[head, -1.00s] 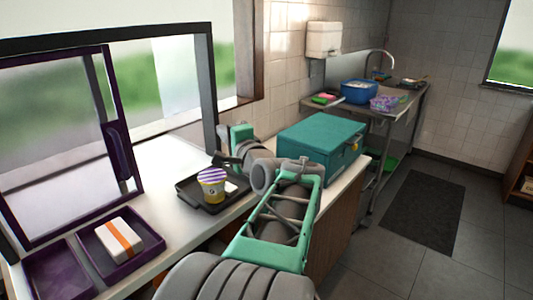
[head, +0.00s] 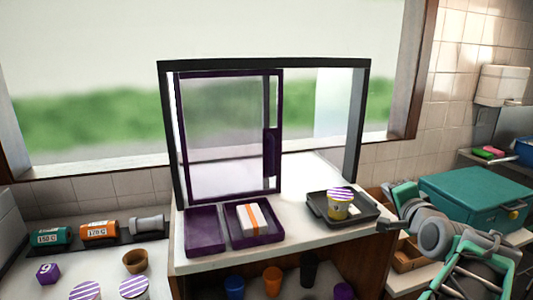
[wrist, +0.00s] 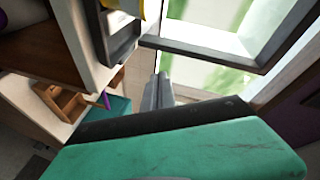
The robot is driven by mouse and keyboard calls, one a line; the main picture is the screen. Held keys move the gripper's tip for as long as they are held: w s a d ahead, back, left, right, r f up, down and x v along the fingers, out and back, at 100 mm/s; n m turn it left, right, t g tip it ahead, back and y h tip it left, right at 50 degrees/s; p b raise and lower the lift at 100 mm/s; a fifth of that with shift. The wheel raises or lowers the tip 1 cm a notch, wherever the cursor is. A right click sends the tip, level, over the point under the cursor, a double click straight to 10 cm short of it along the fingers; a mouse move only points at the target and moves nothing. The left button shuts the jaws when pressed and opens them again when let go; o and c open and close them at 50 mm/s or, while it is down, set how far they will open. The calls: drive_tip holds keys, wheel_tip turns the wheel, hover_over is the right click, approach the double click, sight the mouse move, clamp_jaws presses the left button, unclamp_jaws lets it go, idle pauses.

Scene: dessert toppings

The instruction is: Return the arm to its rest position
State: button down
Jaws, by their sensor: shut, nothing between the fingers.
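My arm reaches in from the lower right of the head view. My gripper (head: 382,226) is at its end, shut and empty, just right of the dark tray (head: 371,216). A yellow cup (head: 340,208) with a purple-striped lid stands upright on that tray, apart from my gripper. In the wrist view my gripper's grey fingers (wrist: 158,92) are together with nothing held between them. The large green part in front there is my own arm or gripper body.
A teal box (head: 475,196) stands close to my arm on the right. A purple-framed window panel (head: 228,135) stands behind purple trays (head: 204,240); one holds a white, orange-striped block (head: 251,218). Canisters (head: 99,231) and striped-lid cups (head: 133,288) stand at left.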

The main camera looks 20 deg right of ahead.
drive_tip(key=s+f+n+g+y, duration=0.2)
drive_tip(key=s+f+n+g, duration=0.4)
drive_tip(key=f, duration=1)
drive_tip(key=s+a+f+g+y, duration=0.2)
drive_tip(key=s+a+f+g, duration=0.3)
drive_tip(key=s+a+f, duration=0.5)
drive_tip(key=w+a+r+n+y, duration=0.1)
drive_tip(key=a+n, duration=0.3)
drive_tip(key=a, duration=0.5)
drive_tip(key=w+a+r+n+p, duration=0.1)
drive_tip(key=w+a+n, duration=0.3)
drive_tip(key=a, duration=0.6)
drive_tip(key=w+a+r+n+y+p, duration=0.1)
drive_tip(key=w+a+r+n, duration=0.1)
drive_tip(key=a, duration=0.7)
drive_tip(key=shift+w+a+r+n+y, duration=0.35)
drive_tip(key=shift+r+n, duration=0.4)
drive_tip(key=shift+n, duration=0.35)
